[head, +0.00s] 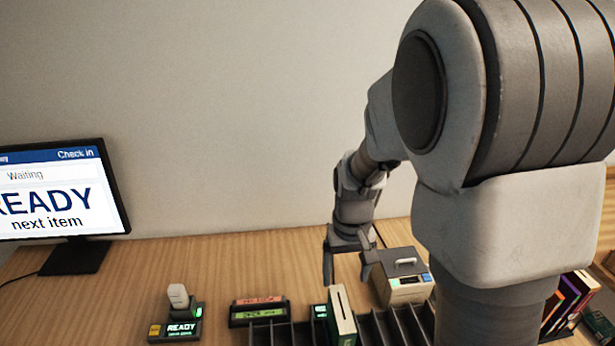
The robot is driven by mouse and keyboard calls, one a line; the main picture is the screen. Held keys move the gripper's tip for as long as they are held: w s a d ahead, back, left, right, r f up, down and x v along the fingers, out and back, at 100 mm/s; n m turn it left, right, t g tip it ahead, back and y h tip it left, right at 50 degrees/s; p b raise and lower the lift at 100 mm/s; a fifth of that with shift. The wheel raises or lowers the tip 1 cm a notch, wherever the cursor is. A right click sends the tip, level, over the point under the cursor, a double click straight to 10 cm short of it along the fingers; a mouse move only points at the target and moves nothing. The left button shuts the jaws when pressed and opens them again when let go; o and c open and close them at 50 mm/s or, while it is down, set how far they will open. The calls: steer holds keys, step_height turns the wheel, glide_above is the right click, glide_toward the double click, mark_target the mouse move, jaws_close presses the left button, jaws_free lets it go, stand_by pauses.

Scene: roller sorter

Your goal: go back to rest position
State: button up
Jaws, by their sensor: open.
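My gripper (346,277) hangs at the end of my arm with its two fingers pointing down and spread apart. It is open, and nothing shows between the fingers. It is above the back of the desk, just behind a book (341,313) with a pale cover and dark green edges that stands upright in a dark slotted rack (402,324). I cannot tell the exact gap between the fingers and the book. My upper arm fills the right side of the head view and hides part of the desk.
A monitor (65,200) reading READY stands at the left. A small scanner device (177,322), a two-label display (259,311) and a beige box with a handle (403,283) stand on the wooden desk (205,265). Several books (570,300) stand at the far right. The left-centre desk is clear.

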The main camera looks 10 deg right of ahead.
steer(key=s+r+t, duration=0.5)
steer(key=s+r, duration=0.9)
steer(key=r, duration=0.2)
steer(key=shift+s+r+t, duration=0.25)
steer(key=shift+r+t, duration=0.05)
steer(key=shift+r, duration=0.1)
